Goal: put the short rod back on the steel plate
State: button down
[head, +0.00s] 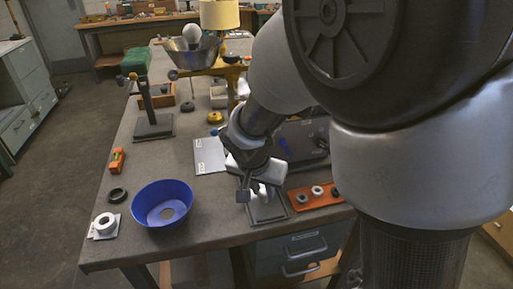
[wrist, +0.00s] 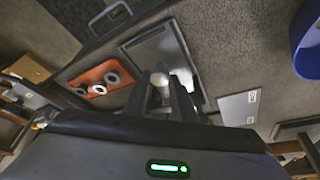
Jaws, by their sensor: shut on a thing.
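My gripper (head: 253,191) is low over the front of the bench, and its fingers also show in the wrist view (wrist: 172,92). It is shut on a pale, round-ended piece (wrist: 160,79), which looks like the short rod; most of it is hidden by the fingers. Directly below is a dark rectangular plate with a raised edge (wrist: 146,45), also in the head view (head: 268,216). I cannot tell whether the rod touches it. A flat light grey plate with small white labels (head: 209,157), which looks like the steel plate, lies beyond and left of the gripper.
An orange holder with several rings (head: 315,198) lies close right of the dark plate. A dark-based stand (head: 152,124) rises farther back.

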jog(key=shift+f, duration=0.7)
jog(key=shift+f, duration=0.2)
jog(key=c, duration=1.5)
grip_release()
jog(key=shift+o, duration=0.2)
jog(key=shift+r, duration=0.1)
